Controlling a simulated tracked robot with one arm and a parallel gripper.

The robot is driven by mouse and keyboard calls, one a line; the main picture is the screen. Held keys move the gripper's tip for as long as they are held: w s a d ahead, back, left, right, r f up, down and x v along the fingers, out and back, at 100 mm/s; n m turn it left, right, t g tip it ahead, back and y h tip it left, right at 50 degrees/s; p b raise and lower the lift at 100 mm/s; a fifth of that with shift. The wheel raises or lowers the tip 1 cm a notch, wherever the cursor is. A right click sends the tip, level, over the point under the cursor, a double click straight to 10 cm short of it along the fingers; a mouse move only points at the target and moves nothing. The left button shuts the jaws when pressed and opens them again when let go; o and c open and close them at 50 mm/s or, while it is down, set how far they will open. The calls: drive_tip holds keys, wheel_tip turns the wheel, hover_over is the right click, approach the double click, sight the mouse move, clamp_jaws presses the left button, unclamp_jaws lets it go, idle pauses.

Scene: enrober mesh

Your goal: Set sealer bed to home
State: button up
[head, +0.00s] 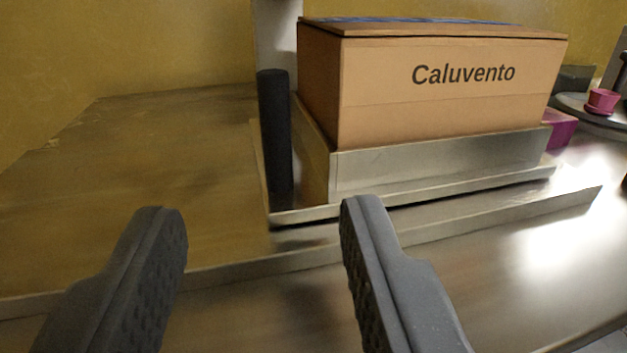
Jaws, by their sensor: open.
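The sealer bed (440,165) is a metal tray with a raised front lip. A cardboard box marked "Caluvento" (400,95) sits on it. A dark upright cylindrical handle (274,135) stands at the bed's left end. My gripper (255,215) is open and empty in the foreground. Its two grey fingers point toward the bed, with the handle beyond the gap between them. The fingers appear apart from the handle. The underside of the bed is hidden.
A low metal rail (430,222) runs along the front of the bed. The brownish surface (130,170) left of the bed is clear. At the right are a magenta block-like container (560,127) and a small pink pot (602,101) on a round grey stand (590,117).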

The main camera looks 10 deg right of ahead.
sight(274, 98)
drive_tip(key=w, duration=0.4)
drive_tip(key=w+d, duration=0.1)
drive_tip(key=w, duration=0.4)
drive_tip(key=w+d, duration=0.1)
drive_tip(key=w, duration=0.3)
drive_tip(key=shift+w+d, duration=0.15)
drive_tip(key=shift+w, duration=0.15)
clamp_jaws()
